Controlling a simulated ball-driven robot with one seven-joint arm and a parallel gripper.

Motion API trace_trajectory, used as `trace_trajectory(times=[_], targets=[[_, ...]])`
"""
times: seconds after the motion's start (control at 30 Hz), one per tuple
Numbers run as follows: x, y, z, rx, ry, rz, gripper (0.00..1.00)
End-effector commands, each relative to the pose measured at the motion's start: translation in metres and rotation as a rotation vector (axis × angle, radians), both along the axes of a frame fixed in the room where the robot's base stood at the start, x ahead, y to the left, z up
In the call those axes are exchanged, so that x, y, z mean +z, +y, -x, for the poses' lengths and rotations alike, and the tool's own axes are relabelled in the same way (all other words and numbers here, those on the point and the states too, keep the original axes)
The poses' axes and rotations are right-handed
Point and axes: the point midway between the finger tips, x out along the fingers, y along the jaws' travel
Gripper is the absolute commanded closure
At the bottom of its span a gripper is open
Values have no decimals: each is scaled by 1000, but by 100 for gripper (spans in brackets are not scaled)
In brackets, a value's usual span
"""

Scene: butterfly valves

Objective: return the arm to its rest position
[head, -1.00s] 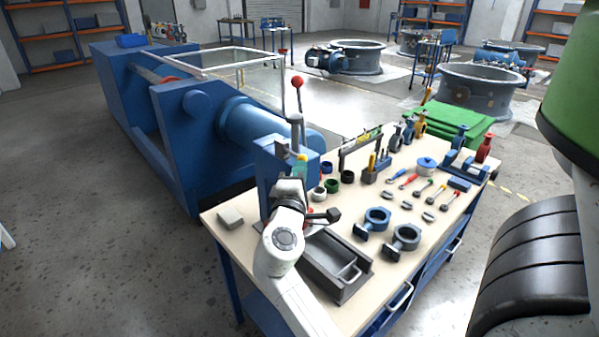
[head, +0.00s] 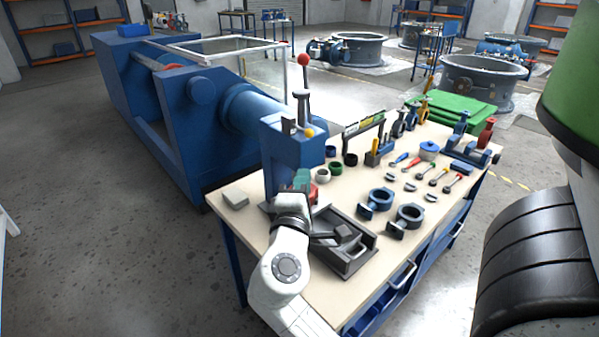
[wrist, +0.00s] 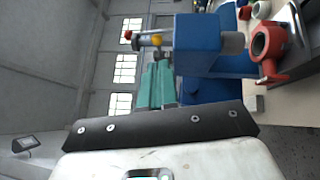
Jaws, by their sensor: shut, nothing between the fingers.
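My white arm reaches up from the bottom of the head view. My gripper (head: 302,181) is at the near face of the blue press (head: 291,158), below its lever. Its green fingers (wrist: 157,86) are together and empty in the wrist view, pointing past the press (wrist: 197,45). The lever has a red ball (head: 303,60) and a yellow knob (head: 309,132); the yellow knob also shows in the wrist view (wrist: 156,40). A red ring-shaped part (wrist: 268,52) is beside the press, partly hidden behind the gripper in the head view.
The wooden bench (head: 240,222) carries a dark tray (head: 357,262) close right of my wrist, blue and grey rings (head: 378,202), hand tools and a grey block (head: 235,201). A large blue machine (head: 160,120) stands behind left. Floor at left is clear.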

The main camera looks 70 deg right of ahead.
Motion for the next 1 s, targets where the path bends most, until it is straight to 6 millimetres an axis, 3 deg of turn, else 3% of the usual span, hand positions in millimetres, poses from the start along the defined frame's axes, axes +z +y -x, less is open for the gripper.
trace_trajectory(times=[0.13,0.43,0.57,0.67,0.77,0.87,1.0], targets=[[-2,10,4,1,0,1,100],[-1,12,6,0,0,0,100],[-19,12,7,19,-45,-84,100],[-54,15,8,46,-122,-247,100],[-103,28,8,68,-207,-477,100],[-154,51,8,70,-265,-723,100],[-219,101,13,38,-288,-1066,100]])
